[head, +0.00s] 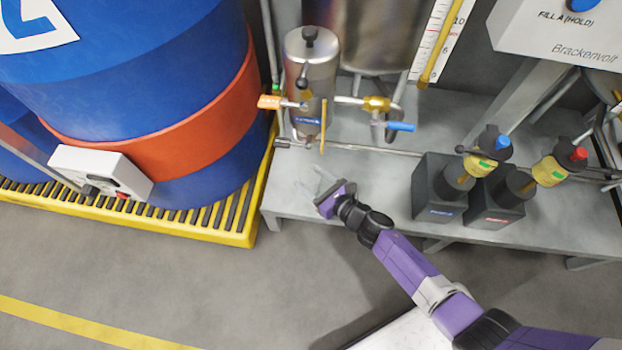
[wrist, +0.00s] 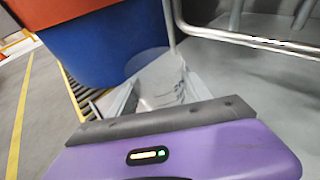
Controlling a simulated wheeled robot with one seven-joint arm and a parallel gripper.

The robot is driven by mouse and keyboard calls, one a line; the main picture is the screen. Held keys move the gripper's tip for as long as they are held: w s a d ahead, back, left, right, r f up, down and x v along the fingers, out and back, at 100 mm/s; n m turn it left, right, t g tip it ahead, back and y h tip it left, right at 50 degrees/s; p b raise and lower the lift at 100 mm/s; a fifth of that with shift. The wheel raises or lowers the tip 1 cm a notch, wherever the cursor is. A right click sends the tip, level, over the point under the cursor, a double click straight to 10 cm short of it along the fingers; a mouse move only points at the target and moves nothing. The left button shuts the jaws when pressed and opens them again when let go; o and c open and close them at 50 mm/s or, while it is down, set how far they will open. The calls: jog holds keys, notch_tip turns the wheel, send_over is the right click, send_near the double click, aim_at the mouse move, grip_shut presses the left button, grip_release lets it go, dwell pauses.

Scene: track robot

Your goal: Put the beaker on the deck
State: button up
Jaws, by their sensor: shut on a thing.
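The beaker (head: 325,181) is clear glass, faint against the grey in the head view. It also shows in the wrist view (wrist: 158,88), just beyond the purple palm. My gripper (head: 327,193) is shut on it. The deck (head: 380,190) is a grey metal bench; in the head view the beaker and gripper overlap its front left part. The deck also shows in the wrist view (wrist: 225,62). I cannot tell whether the beaker's base touches the deck. The palm hides its near part in the wrist view.
A steel vessel with valves (head: 309,75) stands behind the gripper. A horizontal pipe (head: 360,148) crosses the deck. Black blocks with bottles (head: 440,190) stand to the right. A blue drum (head: 120,60) on a yellow-edged grate (head: 225,238) stands left. The deck between gripper and blocks is clear.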

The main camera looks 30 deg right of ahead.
jog(key=o, duration=1.3)
jog(key=shift+o, duration=0.2)
jog(key=shift+r+p, duration=0.2)
jog(key=shift+p, duration=0.1)
jog(key=shift+s+d, duration=0.2)
jog(key=shift+s, duration=0.05)
jog(key=p+v, duration=0.3)
jog(key=v, duration=0.8)
jog(key=shift+s+a+r, duration=0.1)
jog(key=shift+s, duration=0.1)
